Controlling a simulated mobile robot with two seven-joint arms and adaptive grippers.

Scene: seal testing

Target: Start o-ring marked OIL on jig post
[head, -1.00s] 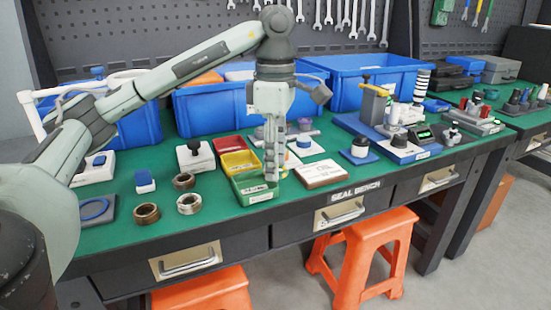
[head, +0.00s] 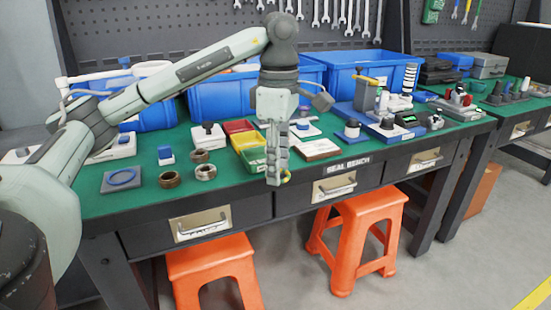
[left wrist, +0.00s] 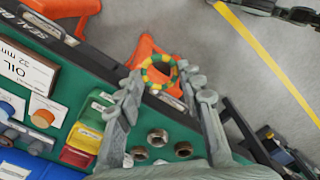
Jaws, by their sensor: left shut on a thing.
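My left gripper (head: 277,181) is shut on a green-and-yellow ring (left wrist: 158,72), held between the fingertips in the left wrist view. In the head view only a small yellowish bit of it shows beside the fingers. The gripper points down in front of the green bin (head: 256,160), near the bench's front edge. A card marked OIL, 32 mm (left wrist: 25,72) lies on the bench; it also shows in the head view (head: 314,150), right of the gripper. A white block with a post (head: 304,129) stands behind the card. I cannot tell which post is the jig's.
Yellow (head: 245,141) and red (head: 234,127) bins stand behind the green one. Several metal rings (head: 205,172) lie to the left. Blue crates (head: 225,97) line the back. Orange stools (head: 350,225) stand in front of the bench. A blue-based fixture (head: 396,131) is to the right.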

